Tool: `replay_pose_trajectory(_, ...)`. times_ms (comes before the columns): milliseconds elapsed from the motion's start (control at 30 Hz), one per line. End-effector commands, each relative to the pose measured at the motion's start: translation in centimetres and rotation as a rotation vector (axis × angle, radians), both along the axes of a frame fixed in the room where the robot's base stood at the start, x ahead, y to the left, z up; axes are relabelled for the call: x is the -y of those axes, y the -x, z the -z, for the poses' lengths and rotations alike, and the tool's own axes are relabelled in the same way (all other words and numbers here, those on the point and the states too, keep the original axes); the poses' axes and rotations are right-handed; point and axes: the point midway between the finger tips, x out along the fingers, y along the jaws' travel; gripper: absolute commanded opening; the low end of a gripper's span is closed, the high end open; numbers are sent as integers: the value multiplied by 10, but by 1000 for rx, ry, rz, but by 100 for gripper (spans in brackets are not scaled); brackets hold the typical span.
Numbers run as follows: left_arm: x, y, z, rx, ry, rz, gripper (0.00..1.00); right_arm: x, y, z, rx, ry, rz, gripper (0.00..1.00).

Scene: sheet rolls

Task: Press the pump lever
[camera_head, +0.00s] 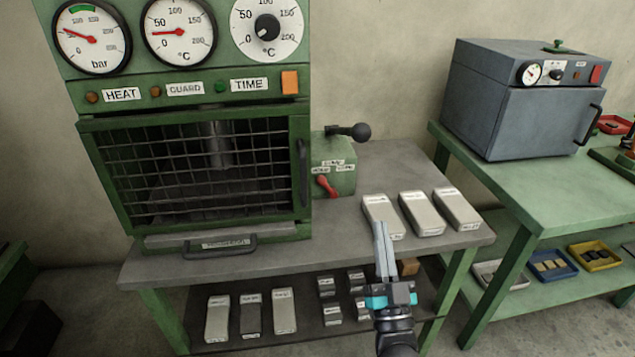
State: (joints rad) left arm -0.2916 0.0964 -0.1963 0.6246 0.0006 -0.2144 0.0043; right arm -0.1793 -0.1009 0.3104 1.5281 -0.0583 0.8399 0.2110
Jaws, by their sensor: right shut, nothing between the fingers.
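A green press with a wire-mesh guard (200,170) stands on the grey bench. On its right side is a green box (335,172) with small labels that are too small to read surely. A black lever with a round ball knob (362,132) sticks out to the right at the top of this box; it looks like the pump lever. A smaller red lever (327,186) sits on the box's front. My right gripper (380,228) is shut and empty, fingers pointing up the picture, in front of the bench's edge, below and apart from the black lever. My left gripper is out of view.
Several pale labelled blocks (420,212) lie on the bench right of the box. More blocks (284,310) lie on the lower shelf. A green table (520,190) with a grey oven (530,110) stands at right. The bench between box and wall is clear.

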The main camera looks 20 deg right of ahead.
Motion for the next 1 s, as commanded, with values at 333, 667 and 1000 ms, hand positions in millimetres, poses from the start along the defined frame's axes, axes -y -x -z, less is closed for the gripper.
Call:
replay_pose_trajectory(333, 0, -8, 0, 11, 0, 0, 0, 0, 0, 0, 0, 0, 0, 0)
replay_pose_trajectory(667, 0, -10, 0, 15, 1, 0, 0, 0, 0, 0, 0, 0, 0, 0)
replay_pose_trajectory(1000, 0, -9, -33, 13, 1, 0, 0, 4, -4, -34, -62, 0, 14, 0)
